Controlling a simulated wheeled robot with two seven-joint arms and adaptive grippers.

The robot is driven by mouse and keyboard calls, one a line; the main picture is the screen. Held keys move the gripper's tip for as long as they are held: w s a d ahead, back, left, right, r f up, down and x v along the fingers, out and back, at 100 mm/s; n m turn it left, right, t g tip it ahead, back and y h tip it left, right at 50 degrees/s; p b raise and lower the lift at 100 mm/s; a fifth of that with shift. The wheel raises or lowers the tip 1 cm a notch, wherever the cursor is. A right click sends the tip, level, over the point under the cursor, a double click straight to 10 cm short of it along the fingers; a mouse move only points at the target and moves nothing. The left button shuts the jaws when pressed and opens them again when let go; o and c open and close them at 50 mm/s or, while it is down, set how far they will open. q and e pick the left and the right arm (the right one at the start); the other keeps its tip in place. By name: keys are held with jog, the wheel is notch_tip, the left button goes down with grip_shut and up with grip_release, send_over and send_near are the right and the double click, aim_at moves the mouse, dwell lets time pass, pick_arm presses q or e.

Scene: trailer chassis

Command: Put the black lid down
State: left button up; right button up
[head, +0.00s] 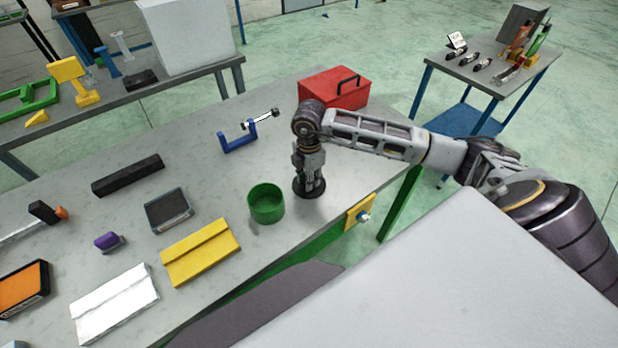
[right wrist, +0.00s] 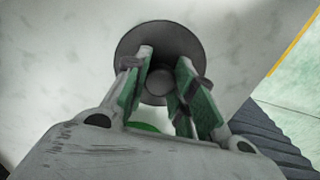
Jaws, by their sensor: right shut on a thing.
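The black lid (head: 309,193) is a dark round disc at the workbench's surface, just right of the open green cylindrical container (head: 266,204). It also shows in the right wrist view (right wrist: 158,30), with its round knob (right wrist: 158,80) between the fingers. My right gripper (head: 309,182) points straight down and is shut on the lid's knob; its fingers also show in the right wrist view (right wrist: 165,75). The lid looks level and very low; I cannot tell whether it touches the bench. In the right wrist view a sliver of green shows behind the gripper. My left gripper is out of view.
The grey workbench (head: 225,175) also holds a blue clamp (head: 239,139), a red toolbox (head: 335,92), a dark-topped tray (head: 168,210), a yellow case (head: 200,252) and a black bar (head: 128,175). Free surface lies behind the lid.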

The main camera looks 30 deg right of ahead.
jog(key=shift+f, duration=0.1)
jog(key=o, duration=1)
notch_tip(320, 180, up, 12)
jog(key=shift+r+b, duration=0.2)
jog(key=shift+b, duration=0.1)
jog(key=shift+f, duration=0.1)
dwell(0.7)
